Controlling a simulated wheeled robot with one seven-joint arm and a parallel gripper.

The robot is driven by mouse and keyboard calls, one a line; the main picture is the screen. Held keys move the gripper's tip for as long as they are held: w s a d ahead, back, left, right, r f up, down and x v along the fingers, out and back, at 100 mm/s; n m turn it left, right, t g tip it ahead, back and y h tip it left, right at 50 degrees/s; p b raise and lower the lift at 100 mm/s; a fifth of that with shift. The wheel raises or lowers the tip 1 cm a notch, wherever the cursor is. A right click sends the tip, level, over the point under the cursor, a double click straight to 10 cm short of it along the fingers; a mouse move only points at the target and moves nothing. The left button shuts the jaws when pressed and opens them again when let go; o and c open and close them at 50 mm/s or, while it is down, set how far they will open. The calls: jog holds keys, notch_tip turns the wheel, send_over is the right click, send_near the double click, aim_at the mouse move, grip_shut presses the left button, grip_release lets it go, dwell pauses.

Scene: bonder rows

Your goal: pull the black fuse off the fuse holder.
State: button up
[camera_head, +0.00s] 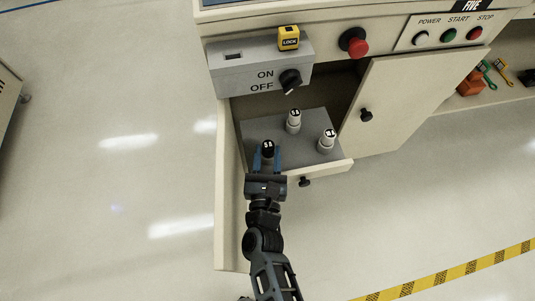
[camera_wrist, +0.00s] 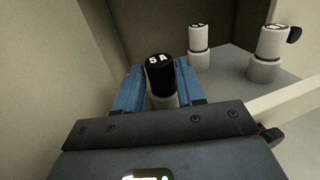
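The black fuse (camera_wrist: 159,73), marked "5 A" on its top, stands upright in a pale round fuse holder (camera_wrist: 162,101). In the head view the fuse (camera_head: 267,149) is at the front left of the grey drawer-like shelf (camera_head: 262,128). My gripper (camera_wrist: 160,84) has its two blue fingers on either side of the fuse, very close to its sides. I cannot tell whether they touch it. The gripper also shows in the head view (camera_head: 267,160), coming from the front. The fingers partly hide the holder.
Two white fuses (camera_head: 294,115) (camera_head: 327,138) stand in holders to the right. Above are the ON/OFF switch (camera_head: 290,80), yellow lock (camera_head: 289,38) and red button (camera_head: 357,46).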

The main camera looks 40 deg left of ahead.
grip_shut()
jog(key=shift+r, duration=0.1)
notch_tip(320, 180, up, 5)
jog(key=p, duration=0.4)
jog(key=shift+r, duration=0.15)
dwell(0.4)
dwell(0.4)
